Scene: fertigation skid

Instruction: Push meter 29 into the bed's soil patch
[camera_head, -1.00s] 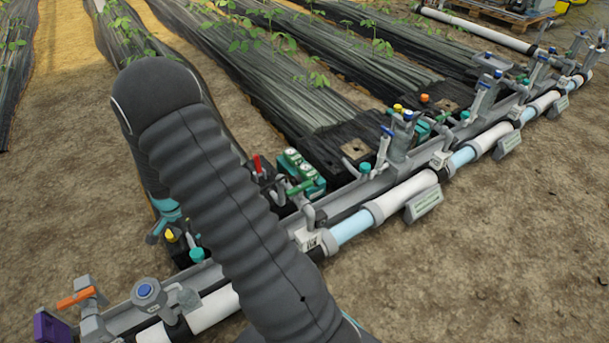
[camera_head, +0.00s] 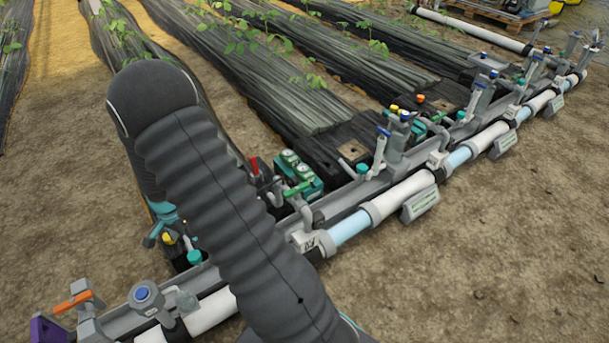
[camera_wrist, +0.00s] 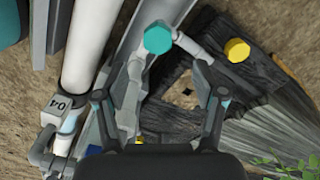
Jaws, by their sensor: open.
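I cannot make out a meter marked 29 in either view. In the wrist view my gripper (camera_wrist: 162,97) is open, its two fingers apart with nothing held between them. A teal cap (camera_wrist: 158,38) and a yellow cap (camera_wrist: 237,50) stand beyond the fingertips. In the head view my arm hides most of the gripper; the yellow cap (camera_head: 168,238) and teal cap (camera_head: 194,257) show beside it.
A white pipe (camera_wrist: 92,45) with a tag reading 04 (camera_wrist: 57,103) runs at left in the wrist view. In the head view, green boxes (camera_head: 300,168), a red handle (camera_head: 254,165) and an orange lever (camera_head: 72,302) stand along the grey rail. Bare ground (camera_head: 500,240) is clear at right.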

